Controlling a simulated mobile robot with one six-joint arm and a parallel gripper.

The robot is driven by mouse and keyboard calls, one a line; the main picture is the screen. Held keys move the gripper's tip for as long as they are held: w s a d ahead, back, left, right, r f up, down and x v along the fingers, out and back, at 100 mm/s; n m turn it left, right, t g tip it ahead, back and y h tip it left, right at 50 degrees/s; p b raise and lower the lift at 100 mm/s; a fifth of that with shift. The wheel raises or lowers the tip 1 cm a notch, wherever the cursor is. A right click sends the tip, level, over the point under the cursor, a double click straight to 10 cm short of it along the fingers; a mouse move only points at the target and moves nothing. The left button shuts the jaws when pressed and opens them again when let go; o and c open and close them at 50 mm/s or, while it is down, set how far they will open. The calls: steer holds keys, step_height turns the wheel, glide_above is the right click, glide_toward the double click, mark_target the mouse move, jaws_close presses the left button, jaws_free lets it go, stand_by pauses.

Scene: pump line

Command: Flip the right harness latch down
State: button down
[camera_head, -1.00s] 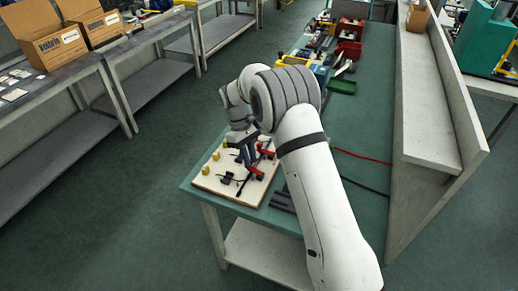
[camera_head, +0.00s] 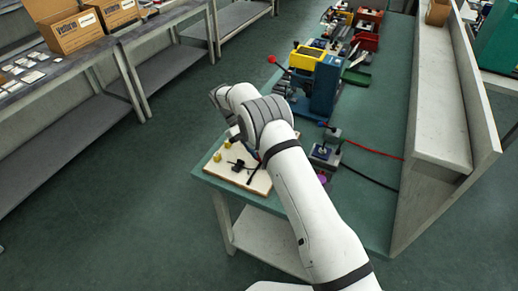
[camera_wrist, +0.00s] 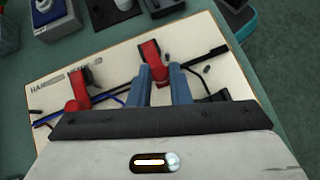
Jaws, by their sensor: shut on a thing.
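The harness board (camera_wrist: 45,98) is a pale panel on the green table, with black and blue wires. It shows partly in the head view (camera_head: 225,172), where my arm hides its latches. Two red latches show in the wrist view. The right harness latch (camera_wrist: 150,52) has its red lever between my fingers. My gripper (camera_wrist: 160,74) is shut on this latch, with a blue-grey finger on each side. The left latch (camera_wrist: 75,90) stands apart to the left, untouched. The right latch's lower part is partly hidden by the fingers, so its exact angle is unclear.
A blue machine with a yellow top (camera_head: 309,58) and a small grey device (camera_head: 326,154) stand beyond the board. Red and black cables run to the right. A long grey ledge (camera_head: 435,120) bounds the table's right side. Open floor lies to the left.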

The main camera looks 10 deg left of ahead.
steer(key=shift+s+a+f, duration=0.15)
steer(key=shift+s+f, duration=0.1)
steer(key=shift+f, duration=0.05)
steer(key=c, duration=1.6)
jaws_free()
steer(key=shift+a, duration=0.1)
steer(key=shift+o, duration=1.3)
steer(key=shift+w+r, duration=0.1)
steer(key=shift+r, duration=0.05)
